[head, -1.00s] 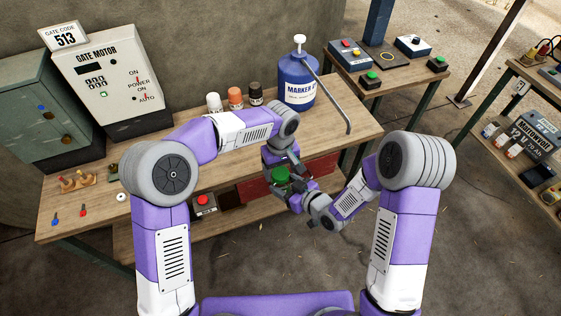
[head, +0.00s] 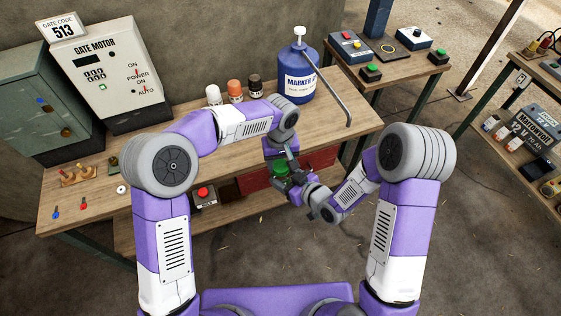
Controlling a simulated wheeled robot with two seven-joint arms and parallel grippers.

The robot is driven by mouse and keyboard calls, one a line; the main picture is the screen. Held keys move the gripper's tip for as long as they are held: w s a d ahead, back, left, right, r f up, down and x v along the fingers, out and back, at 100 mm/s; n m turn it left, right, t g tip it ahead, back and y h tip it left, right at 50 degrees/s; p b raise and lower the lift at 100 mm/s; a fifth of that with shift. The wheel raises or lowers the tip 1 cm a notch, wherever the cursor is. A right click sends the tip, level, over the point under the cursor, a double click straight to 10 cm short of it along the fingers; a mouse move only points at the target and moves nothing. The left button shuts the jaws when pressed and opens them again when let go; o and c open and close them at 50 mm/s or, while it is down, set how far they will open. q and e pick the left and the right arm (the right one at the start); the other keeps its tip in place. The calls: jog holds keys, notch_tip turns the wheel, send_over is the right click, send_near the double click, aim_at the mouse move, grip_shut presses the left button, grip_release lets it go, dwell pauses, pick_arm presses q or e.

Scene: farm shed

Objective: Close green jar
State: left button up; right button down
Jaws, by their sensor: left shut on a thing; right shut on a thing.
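The green jar (head: 281,167) is between my two grippers in front of the table's front edge; only part of its green shows. My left gripper (head: 280,160) comes down on it from above and is shut on it. My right gripper (head: 296,183) reaches it from the lower right and is shut on a part of it. The fingers overlap the jar, so I cannot tell the lid from the body or how the lid sits.
The wooden table (head: 335,118) carries a blue marker jug (head: 298,75) with a long hose and several small bottles (head: 235,91). A red box (head: 318,160) and a red-button box (head: 203,197) are on the lower shelf. Open floor lies right of the table.

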pick_arm(q)
jog(key=m, duration=0.3)
jog(key=shift+m, duration=0.4)
jog(key=m, duration=0.3)
jog(key=shift+m, duration=0.4)
jog(key=m, duration=0.3)
jog(key=shift+m, duration=0.4)
jog(key=m, duration=0.4)
jog(key=o, duration=1.3)
jog(key=shift+c, duration=0.2)
notch_tip(320, 180, up, 12)
